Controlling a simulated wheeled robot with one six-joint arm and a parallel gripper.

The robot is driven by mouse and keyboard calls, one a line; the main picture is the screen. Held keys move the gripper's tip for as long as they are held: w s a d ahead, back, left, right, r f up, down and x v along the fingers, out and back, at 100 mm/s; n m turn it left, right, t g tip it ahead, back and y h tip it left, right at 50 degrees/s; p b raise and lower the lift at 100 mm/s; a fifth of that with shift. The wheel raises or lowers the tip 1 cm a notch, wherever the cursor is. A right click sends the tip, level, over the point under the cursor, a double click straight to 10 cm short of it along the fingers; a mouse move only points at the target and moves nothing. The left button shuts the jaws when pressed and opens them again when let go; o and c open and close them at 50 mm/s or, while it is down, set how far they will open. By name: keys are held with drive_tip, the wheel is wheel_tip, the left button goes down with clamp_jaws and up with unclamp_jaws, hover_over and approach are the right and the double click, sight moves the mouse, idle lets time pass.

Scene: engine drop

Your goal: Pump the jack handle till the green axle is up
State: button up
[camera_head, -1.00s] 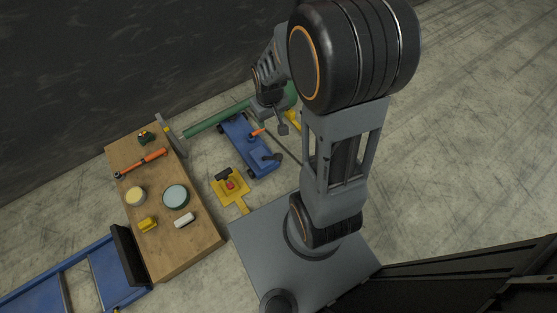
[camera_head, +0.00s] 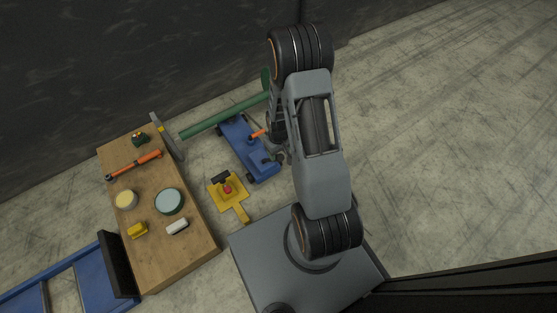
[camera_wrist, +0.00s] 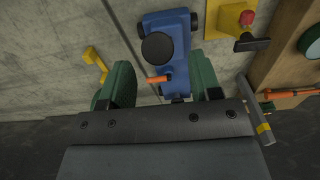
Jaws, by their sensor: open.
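The blue wheeled jack (camera_head: 238,137) stands on the floor in the head view; it also shows in the wrist view (camera_wrist: 179,28) with a dark round pad. Its orange handle (camera_head: 258,133) sticks out to the side; in the wrist view the handle (camera_wrist: 158,79) shows ahead of the gap between my fingers. My gripper (camera_wrist: 159,98) is open and empty, apart from the handle. The green axle (camera_head: 222,117) lies low behind the jack, its right part hidden by my arm.
A yellow stand (camera_head: 237,206) with a red knob is in front of the jack. A wooden bench (camera_head: 150,253) on the left holds tools, tins and an orange-handled tool (camera_head: 146,160). A blue frame (camera_head: 91,285) lies at lower left. The floor on the right is clear.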

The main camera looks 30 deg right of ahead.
sight(279, 158)
drive_tip(key=shift+f+b, duration=0.7)
drive_tip(key=shift+f, duration=1.65)
clamp_jaws()
